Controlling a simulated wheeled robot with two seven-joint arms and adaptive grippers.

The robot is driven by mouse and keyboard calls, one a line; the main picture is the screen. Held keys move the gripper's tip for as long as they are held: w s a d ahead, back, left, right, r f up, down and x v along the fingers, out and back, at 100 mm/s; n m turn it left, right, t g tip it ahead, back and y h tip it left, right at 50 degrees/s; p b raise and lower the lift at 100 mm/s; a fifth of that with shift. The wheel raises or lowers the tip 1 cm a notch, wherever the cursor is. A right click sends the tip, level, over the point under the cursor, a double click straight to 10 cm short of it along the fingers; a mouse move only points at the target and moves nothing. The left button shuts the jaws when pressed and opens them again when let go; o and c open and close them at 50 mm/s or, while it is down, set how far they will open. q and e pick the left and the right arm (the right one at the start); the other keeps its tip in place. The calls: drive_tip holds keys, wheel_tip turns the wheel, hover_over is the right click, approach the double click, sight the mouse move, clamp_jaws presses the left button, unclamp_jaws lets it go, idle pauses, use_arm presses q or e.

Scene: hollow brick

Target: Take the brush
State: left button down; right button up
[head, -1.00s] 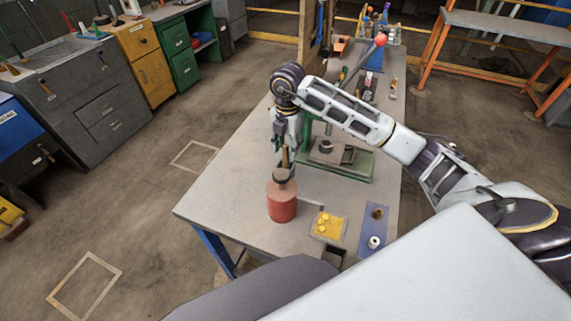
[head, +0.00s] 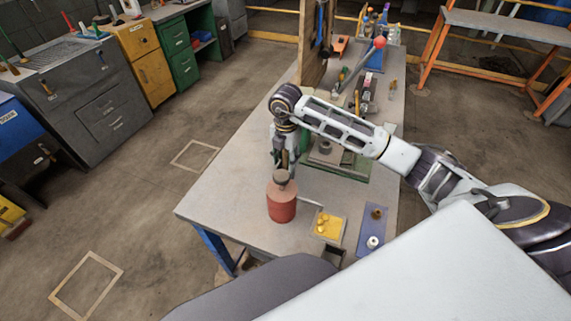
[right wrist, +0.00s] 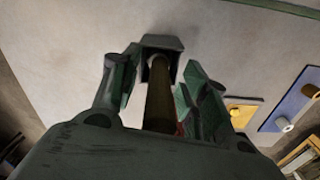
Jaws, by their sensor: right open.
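A red cylindrical block (head: 281,206) stands on the workbench near its front left edge. On top of it is the brush, upright, with a dark round lower part (head: 281,177) and a wooden handle. My right gripper (head: 284,158) points down directly above, its fingers around the upper handle and hiding much of it. In the right wrist view the brown handle (right wrist: 159,98) stands between the spread fingers of my open right gripper (right wrist: 155,80). I cannot tell whether a finger touches it. My left gripper is not in view.
A yellow tray (head: 328,234) with small yellow pieces and a blue mat (head: 366,247) with small parts lie right of the block. A green press (head: 345,165) with a red-knobbed lever stands behind my right forearm. The bench's left part is clear.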

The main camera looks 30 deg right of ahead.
drive_tip(key=shift+f, duration=0.35)
clamp_jaws()
idle(0.3)
